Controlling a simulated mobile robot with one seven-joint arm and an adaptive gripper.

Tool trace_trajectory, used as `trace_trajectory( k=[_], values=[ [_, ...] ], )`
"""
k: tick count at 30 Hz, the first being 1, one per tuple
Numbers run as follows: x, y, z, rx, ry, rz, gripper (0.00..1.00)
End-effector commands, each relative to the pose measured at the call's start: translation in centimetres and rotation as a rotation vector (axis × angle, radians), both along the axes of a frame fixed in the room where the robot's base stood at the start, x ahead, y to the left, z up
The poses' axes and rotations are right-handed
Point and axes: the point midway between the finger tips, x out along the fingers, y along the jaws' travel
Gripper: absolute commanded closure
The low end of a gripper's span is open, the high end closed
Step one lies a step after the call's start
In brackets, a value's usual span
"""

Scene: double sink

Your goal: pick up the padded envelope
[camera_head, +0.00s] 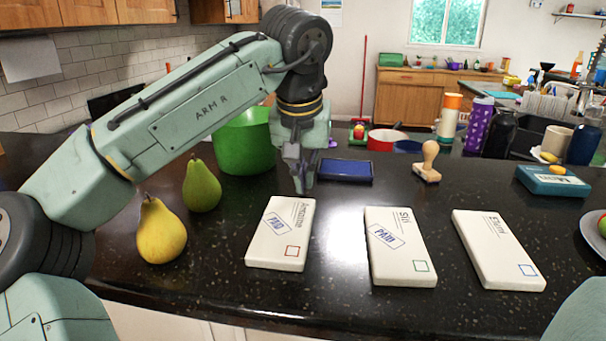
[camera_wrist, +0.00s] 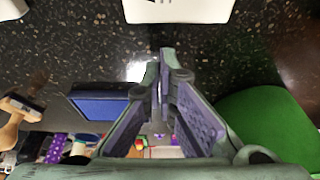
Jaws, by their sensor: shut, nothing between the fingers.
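Three white padded envelopes lie flat on the dark counter. The left envelope (camera_head: 280,236) has a blue PAID stamp and a red square. The middle envelope (camera_head: 401,250) has a blue PAID stamp and a green square. The right envelope (camera_head: 497,254) has a blue square and no visible stamp. My gripper (camera_head: 303,186) is shut and empty, pointing down just behind the left envelope's far edge. In the wrist view my fingertips (camera_wrist: 164,66) are together, apart from a white envelope (camera_wrist: 185,10) cut off at the top edge.
A blue ink pad (camera_head: 345,171) and a wooden stamp (camera_head: 428,164) stand behind the envelopes. A green pot (camera_head: 242,145), a green pear (camera_head: 201,187) and a yellow pear (camera_head: 160,232) are at left. A teal box (camera_head: 552,182) is at right. Bare counter separates the envelopes.

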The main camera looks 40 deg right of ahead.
Motion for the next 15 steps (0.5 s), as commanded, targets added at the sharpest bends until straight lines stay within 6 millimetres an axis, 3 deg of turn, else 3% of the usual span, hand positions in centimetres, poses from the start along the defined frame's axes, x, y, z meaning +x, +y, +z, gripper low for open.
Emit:
trace_trajectory(
  k=[6,15],
  values=[
    [-1.14,1.35,0.10,-0.001,0.000,0.000,1.00],
    [-1.31,1.46,0.04,-0.001,0.001,-0.002,1.00]
  ],
)
